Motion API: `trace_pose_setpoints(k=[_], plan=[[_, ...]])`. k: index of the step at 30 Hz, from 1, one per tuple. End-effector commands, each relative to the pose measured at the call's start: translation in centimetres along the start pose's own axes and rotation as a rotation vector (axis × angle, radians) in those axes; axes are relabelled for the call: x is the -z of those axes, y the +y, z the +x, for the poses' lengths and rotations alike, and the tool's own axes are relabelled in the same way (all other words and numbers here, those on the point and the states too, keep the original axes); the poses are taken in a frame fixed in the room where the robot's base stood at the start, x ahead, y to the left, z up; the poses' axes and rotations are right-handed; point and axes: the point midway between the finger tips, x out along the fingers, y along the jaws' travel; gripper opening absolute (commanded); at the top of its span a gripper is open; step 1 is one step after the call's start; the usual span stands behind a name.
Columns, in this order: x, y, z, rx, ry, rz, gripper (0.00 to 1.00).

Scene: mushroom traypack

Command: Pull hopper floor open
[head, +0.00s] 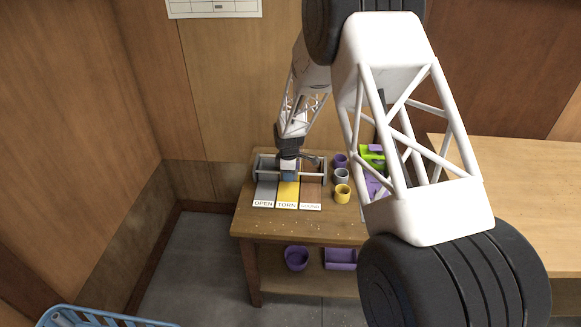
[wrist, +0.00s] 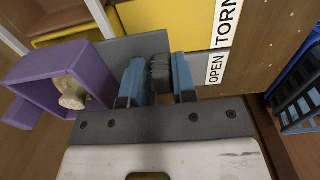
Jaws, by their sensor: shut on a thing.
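My gripper (wrist: 160,82) has its two blue fingers on either side of a ridged dark grey tab (wrist: 160,70) and is shut on it. A purple open box (wrist: 98,72), seemingly the hopper, lies just left of the fingers in the wrist view. A pale mushroom (wrist: 71,93) is inside it. Whether the tab belongs to the box's floor cannot be told, as the fingers hide the join. In the head view my gripper (head: 288,166) is low over the sorting tray, and the box and tab cannot be made out there.
The tray's lanes are labelled OPEN (head: 264,193), TORN (head: 288,193) and SOUND (head: 311,194). A yellow cup (head: 342,194), a grey cup (head: 342,176) and a purple cup (head: 339,160) stand right of it. A blue basket (head: 95,316) is at the front left. My arm hides part of the table.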

Motion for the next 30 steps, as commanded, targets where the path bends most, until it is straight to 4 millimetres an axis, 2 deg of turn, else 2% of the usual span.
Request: trace_pose_setpoints(k=[1, 30], plan=[[-0.3, -1.2, 1.5, 0.023, -0.007, 0.000, 0.12], [-0.3, -5.9, 1.4, 0.022, -0.007, -0.001, 0.12]])
